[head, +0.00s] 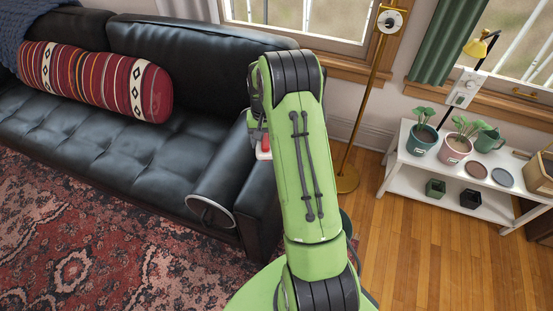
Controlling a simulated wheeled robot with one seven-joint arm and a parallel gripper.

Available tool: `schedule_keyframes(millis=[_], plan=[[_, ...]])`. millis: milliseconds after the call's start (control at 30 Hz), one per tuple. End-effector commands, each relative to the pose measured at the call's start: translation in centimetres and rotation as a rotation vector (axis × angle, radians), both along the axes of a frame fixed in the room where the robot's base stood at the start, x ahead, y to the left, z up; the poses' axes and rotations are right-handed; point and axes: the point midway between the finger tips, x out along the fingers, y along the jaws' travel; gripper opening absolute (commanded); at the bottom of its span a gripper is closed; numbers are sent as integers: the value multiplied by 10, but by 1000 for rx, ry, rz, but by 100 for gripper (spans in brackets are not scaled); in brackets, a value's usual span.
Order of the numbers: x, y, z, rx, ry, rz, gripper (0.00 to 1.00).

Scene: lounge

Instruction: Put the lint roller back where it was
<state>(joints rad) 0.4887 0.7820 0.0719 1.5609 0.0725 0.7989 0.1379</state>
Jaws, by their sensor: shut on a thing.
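My green arm stands in the middle of the head view and hides most of my gripper (257,133), which shows only as a small dark part at the arm's left edge. My gripper is shut on a small red and white thing (264,148), which looks like the lint roller. Only a sliver of it shows, above or beside the right end of the black sofa (165,167); I cannot tell whether it touches the sofa. The fingertips are hidden.
A striped red bolster (95,80) lies on the sofa. A brass floor lamp (362,110) stands right of my arm. A white shelf (405,180) with plants and pots is at the right. Wood floor (420,245) is clear; a patterned rug (100,245) lies left.

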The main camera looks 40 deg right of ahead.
Motion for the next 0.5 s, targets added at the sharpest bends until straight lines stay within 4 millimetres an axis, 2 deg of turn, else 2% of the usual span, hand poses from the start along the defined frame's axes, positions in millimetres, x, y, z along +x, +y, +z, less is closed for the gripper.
schedule_keyframes(millis=[67,300,500], plan=[[-1,-6,-2,1,-1,-15,37],[-2,-7,-56,0,2,-21,37],[-2,-7,-83,1,1,-20,37]])
